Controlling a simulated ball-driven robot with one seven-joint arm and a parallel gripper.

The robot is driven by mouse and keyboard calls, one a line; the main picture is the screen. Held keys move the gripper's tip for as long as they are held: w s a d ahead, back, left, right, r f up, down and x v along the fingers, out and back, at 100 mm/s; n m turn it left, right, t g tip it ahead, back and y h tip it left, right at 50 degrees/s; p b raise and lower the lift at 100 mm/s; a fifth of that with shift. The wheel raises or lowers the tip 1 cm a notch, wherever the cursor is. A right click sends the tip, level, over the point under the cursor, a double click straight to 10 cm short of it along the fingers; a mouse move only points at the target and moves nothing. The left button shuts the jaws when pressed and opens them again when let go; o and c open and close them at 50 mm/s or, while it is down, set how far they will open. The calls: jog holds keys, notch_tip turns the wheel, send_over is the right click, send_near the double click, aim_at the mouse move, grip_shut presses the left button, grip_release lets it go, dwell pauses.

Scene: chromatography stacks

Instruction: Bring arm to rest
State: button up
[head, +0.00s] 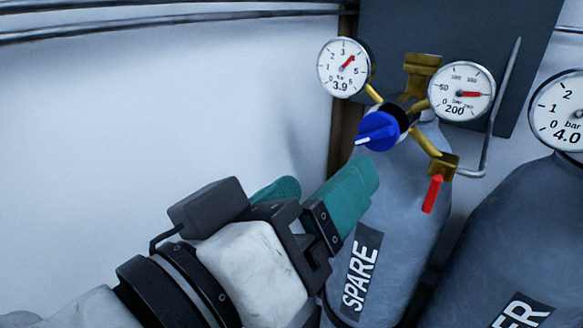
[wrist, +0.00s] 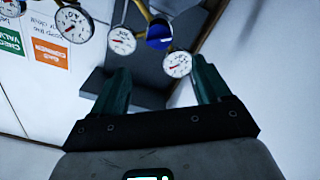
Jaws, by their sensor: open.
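My gripper (head: 318,192) has teal fingers and is in front of the grey cylinder labelled SPARE (head: 400,205), at the lower middle of the head view. In the wrist view my gripper (wrist: 160,88) shows its two fingers spread apart with nothing between them. It is open and empty. The blue regulator knob (head: 378,131) is up and to the right of the fingertips in the head view, apart from them. The knob also shows at the top of the wrist view (wrist: 159,36).
Two gauges, reading 3.9 (head: 343,67) and 200 (head: 461,92), flank the brass regulator (head: 421,75). A red lever (head: 432,194) hangs below. Another cylinder (head: 510,245) with a 4.0 gauge (head: 561,112) stands right. Pipes (head: 160,20) run along the top. The white wall at left is clear.

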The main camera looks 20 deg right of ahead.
jog(key=w+d+f+n+g+y, duration=0.1)
jog(key=w+d+f+n+y, duration=0.1)
jog(key=d+f, duration=0.5)
jog(key=w+d+f+n+g+y, duration=0.1)
jog(key=d+f+y, duration=0.1)
jog(key=f, duration=0.9)
jog(key=w+d+f+n+g+y, duration=0.1)
jog(key=w+d+f+n+y, duration=0.1)
jog(key=d+f, duration=0.5)
jog(key=s+d+f+g+y, duration=0.1)
jog(key=s+f+g+y, duration=0.2)
jog(key=s+f, duration=0.7)
jog(key=s+d+f+m+g+y, duration=0.1)
jog(key=s+f+g+y, duration=0.2)
jog(key=s+f, duration=0.7)
notch_tip(320, 180, down, 5)
jog(key=shift+s+d+f+g+y, duration=0.1)
jog(key=shift+s+d+g+y, duration=0.15)
jog(key=shift+y, duration=0.95)
jog(key=shift+c, duration=0.2)
dwell(1.6)
